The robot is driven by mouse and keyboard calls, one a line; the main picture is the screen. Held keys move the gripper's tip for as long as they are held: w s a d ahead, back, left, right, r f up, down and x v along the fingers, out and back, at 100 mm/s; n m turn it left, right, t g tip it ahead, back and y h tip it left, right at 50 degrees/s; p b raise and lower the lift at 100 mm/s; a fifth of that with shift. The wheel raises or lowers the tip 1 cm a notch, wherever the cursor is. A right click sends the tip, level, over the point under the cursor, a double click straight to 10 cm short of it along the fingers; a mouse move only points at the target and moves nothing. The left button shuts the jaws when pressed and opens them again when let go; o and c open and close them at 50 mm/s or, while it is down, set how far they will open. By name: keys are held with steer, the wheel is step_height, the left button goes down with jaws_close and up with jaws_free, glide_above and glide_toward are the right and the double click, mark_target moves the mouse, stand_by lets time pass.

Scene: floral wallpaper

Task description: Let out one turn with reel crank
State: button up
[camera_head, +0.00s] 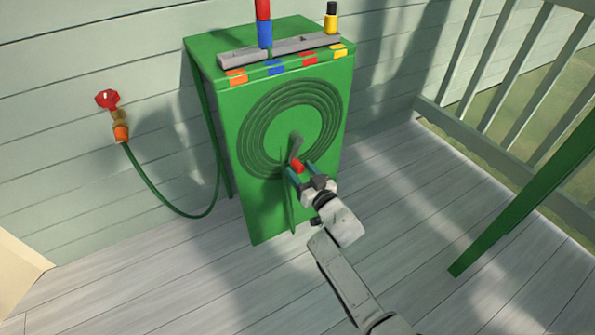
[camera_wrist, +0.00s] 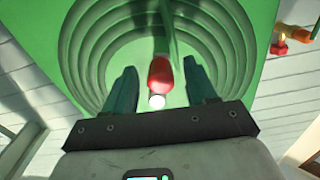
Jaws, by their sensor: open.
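The green hose reel box (camera_head: 262,205) stands on the deck against the wall, with concentric rings on its front face. In the wrist view the red knob (camera_wrist: 161,75) lies between the open fingertips, with a gap on each side. A pale round end shows at the knob's near tip.
A green hose (camera_head: 160,199) runs from the wall tap (camera_head: 108,100) with a red handle. Coloured pieces stand in a grey rack (camera_head: 275,50) on top of the box. A railing (camera_head: 490,150) and green post (camera_head: 525,200) are at right. The deck in front is clear.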

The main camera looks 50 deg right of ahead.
steer(key=shift+b+x, duration=0.35)
steer(key=shift+x, duration=0.9)
steer(key=shift+c, duration=0.2)
jaws_close()
